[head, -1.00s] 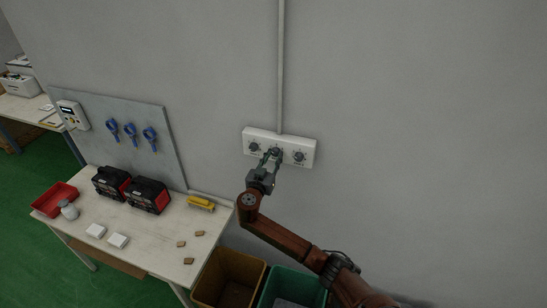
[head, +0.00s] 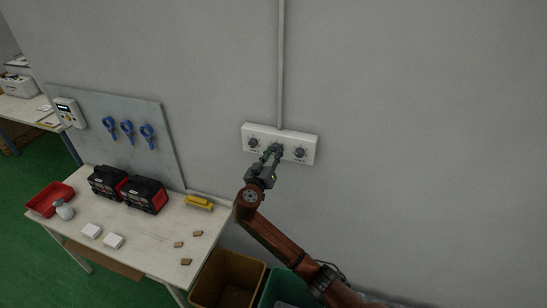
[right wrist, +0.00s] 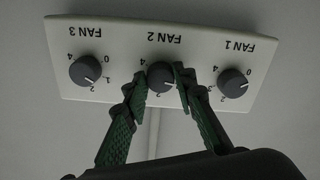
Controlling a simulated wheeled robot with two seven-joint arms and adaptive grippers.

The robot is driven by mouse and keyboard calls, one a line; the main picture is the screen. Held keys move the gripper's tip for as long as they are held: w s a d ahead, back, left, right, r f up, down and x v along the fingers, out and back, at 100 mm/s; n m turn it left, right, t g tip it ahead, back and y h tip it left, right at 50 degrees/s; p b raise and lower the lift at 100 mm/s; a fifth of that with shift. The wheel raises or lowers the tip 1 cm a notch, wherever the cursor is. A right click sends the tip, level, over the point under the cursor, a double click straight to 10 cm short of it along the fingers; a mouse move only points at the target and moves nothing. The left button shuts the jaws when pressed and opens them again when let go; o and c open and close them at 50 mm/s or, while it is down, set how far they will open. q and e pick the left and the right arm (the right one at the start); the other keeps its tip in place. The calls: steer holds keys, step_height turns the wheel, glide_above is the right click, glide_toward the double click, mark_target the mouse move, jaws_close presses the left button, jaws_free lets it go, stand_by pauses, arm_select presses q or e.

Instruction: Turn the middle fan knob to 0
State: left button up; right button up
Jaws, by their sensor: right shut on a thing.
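A white fan panel (head: 308,157) with three dark knobs is fixed to the grey wall. In the right wrist view the panel (right wrist: 205,28) appears upside down, with labels FAN 3, FAN 2 and FAN 1 from left to right. The middle knob (right wrist: 160,78), under FAN 2, sits between the green fingers of my right gripper (right wrist: 160,80), which is shut on it. Its pointer and part of its scale are hard to read behind the fingers. The FAN 3 knob (right wrist: 85,71) and FAN 1 knob (right wrist: 232,83) are free on either side. My left gripper is not in view.
A workbench (head: 150,243) stands at left with black-red boxes, a red tray (head: 50,199) and a yellow tool (head: 199,202). A yellow bin (head: 228,278) and a green bin (head: 288,290) stand below my right arm. The wall around the panel is clear, apart from a vertical conduit (head: 281,65) above it.

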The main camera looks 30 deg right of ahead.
steer(key=n, duration=0.3)
steer(key=shift+n+p, duration=1.1)
steer(key=shift+n, duration=1.5)
steer(key=o, duration=1.1)
steer(key=shift+o, duration=0.2)
steer(key=shift+s, duration=0.1)
steer(key=v, duration=1.1)
steer(key=shift+s+a, duration=0.3)
